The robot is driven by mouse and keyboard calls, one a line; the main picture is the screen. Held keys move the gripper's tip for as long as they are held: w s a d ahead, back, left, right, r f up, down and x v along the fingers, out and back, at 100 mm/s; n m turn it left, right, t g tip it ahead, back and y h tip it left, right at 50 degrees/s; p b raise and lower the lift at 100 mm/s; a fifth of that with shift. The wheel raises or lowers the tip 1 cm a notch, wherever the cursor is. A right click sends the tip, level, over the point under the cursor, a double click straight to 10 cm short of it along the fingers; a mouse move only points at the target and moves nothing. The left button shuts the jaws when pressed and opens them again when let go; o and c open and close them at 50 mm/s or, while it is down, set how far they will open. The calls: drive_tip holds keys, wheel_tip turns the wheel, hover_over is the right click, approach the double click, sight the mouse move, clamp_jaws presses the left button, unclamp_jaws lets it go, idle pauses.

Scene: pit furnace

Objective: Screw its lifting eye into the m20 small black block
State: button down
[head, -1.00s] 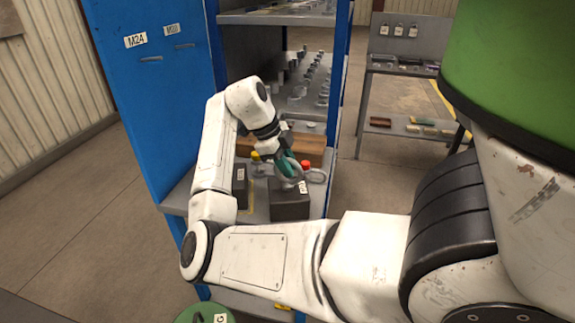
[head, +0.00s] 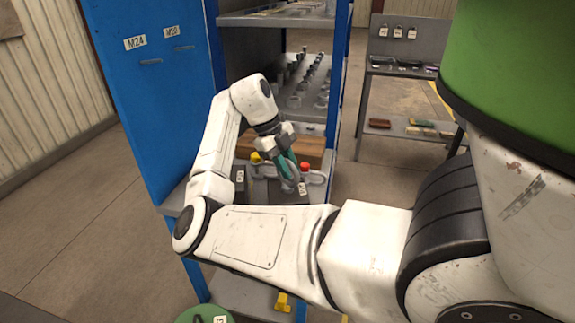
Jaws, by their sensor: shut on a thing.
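My gripper (head: 287,170) with teal fingers reaches down over the shelf and is shut on a grey ring-shaped lifting eye (head: 294,180). The small black block (head: 317,192) with a white label stands under the eye, close to the shelf's front. My forearm hides its lower part. I cannot tell whether the eye's shank touches the block or is in its hole. Another dark block (head: 240,184) with a label stands to the left.
A yellow-capped item (head: 255,157) and a red one (head: 305,166) stand close behind the gripper. A brown wooden block (head: 309,150) lies behind them. Rows of grey eyes (head: 300,85) stand further back. A blue rack panel (head: 150,100) closes off the left.

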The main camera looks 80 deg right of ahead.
drive_tip(key=shift+m+y, duration=0.4)
drive_tip(key=shift+m, duration=0.7)
drive_tip(key=shift+p, duration=0.35)
drive_tip(key=shift+s+m+t+y+p, duration=0.1)
drive_tip(key=shift+m+t+y+p, duration=0.5)
drive_tip(key=shift+m, duration=1.1)
drive_tip(key=shift+r, duration=0.1)
drive_tip(key=shift+m+p, duration=0.4)
drive_tip(key=shift+m, duration=0.1)
drive_tip(key=c, duration=0.9)
unclamp_jaws()
drive_tip(key=shift+c, duration=0.2)
drive_tip(key=v, duration=1)
drive_tip(key=shift+d+r, duration=0.2)
drive_tip(key=shift+d, duration=0.15)
